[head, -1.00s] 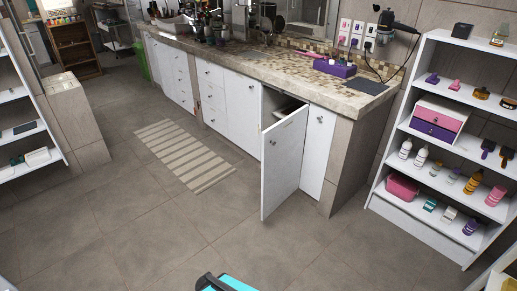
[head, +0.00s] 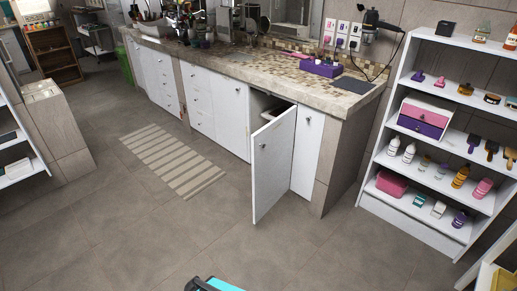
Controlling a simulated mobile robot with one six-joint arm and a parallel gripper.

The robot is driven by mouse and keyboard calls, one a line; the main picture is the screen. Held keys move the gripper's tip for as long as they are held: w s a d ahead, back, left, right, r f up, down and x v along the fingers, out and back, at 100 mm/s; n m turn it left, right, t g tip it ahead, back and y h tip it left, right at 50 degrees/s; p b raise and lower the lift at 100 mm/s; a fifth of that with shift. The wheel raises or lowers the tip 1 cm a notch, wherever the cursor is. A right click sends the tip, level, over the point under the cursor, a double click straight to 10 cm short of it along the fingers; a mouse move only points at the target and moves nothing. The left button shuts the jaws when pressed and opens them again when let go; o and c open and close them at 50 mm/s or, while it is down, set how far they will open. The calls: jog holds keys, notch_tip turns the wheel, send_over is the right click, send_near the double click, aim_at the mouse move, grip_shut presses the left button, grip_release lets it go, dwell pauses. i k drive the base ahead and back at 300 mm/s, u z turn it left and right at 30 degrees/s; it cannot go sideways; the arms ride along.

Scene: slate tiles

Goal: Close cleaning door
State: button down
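A white cabinet door (head: 273,165) with a small dark knob stands ajar on the long counter's front. It swings out over the floor, and a dark gap with something pale inside shows above it. A shut white door (head: 308,152) is to its right, and shut doors and drawers run to its left. A cyan and black part, likely mine, shows at the bottom edge. My gripper cannot be made out in the head view.
A stone-topped counter (head: 225,68) carries a purple box (head: 322,68) and many items. An open white shelf unit (head: 420,188) with bottles stands at right. A striped mat (head: 172,160) lies on the tiled floor. The floor before the door is clear.

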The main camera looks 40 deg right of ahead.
aim_at(273, 145)
jog(key=i, duration=0.9)
jog(key=u, duration=0.05)
